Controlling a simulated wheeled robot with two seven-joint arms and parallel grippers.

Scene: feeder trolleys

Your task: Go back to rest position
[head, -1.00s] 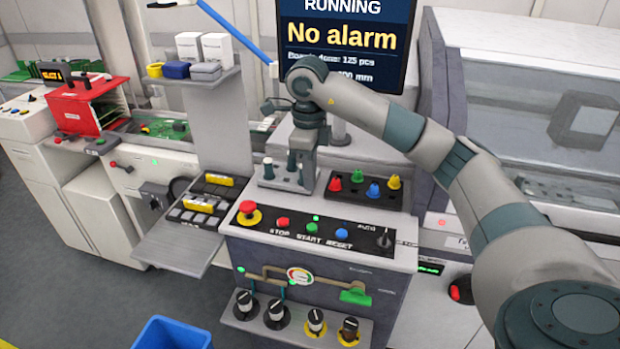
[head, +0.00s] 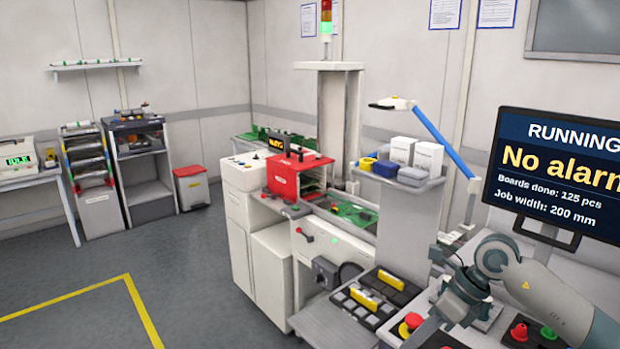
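My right arm comes in from the right edge. My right gripper (head: 447,312) is at the lower right, above the control panel of the machine and in front of the monitor's lower left. Its fingertips are small and blend into the panel behind, so I cannot tell if it is open or shut. I see nothing clearly held in it. My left gripper and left arm are out of view.
The red emergency button (head: 411,322) and the small-parts shelf (head: 340,325) are close to my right gripper. The monitor (head: 560,175) stands just behind my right arm. A red board magazine (head: 297,175) is further left. The grey floor (head: 190,270) at left is clear.

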